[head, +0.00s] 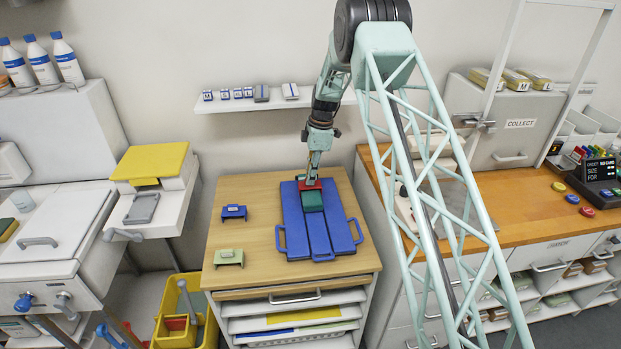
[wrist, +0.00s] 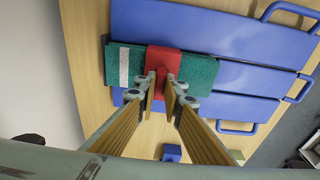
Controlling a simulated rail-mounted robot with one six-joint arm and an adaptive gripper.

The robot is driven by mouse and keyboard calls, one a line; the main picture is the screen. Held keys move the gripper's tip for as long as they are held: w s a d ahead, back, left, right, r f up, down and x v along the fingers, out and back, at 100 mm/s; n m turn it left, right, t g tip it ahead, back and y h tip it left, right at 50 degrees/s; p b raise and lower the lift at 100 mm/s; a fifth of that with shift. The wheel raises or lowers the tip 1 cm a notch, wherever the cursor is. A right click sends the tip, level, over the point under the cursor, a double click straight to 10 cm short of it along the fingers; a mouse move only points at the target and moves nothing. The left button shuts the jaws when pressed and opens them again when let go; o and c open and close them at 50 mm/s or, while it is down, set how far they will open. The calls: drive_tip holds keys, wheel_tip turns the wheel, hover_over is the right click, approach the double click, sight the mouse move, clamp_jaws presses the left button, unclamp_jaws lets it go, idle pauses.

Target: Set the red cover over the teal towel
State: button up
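The teal towel (head: 313,201) lies folded on the blue board (head: 292,222) on the wooden-topped cabinet. In the wrist view the towel (wrist: 200,72) runs left to right, with a pale stripe near its left end. The red cover (wrist: 162,60) lies across the towel's middle, with teal showing on both sides of it. My gripper (wrist: 161,88) points down at the red cover, its two fingertips close together on either side of a narrow red part. It appears shut on that part. In the head view my gripper (head: 310,181) partly hides the cover.
A small blue bracket-shaped piece (head: 234,212) and a pale green one (head: 229,257) stand left of the board. A wall shelf (head: 270,105) with small labelled items is behind my arm. A wooden counter (head: 530,205) is at right; a yellow bucket (head: 208,330) is below left.

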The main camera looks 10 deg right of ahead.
drive_tip(key=shift+f, duration=0.4)
idle(0.4)
drive_tip(key=o, duration=0.7)
drive_tip(key=shift+o, duration=0.6)
drive_tip(key=o, duration=0.3)
drive_tip(key=shift+r, duration=0.2)
drive_tip(key=shift+r+p, duration=0.55)
drive_tip(key=shift+r, duration=2.75)
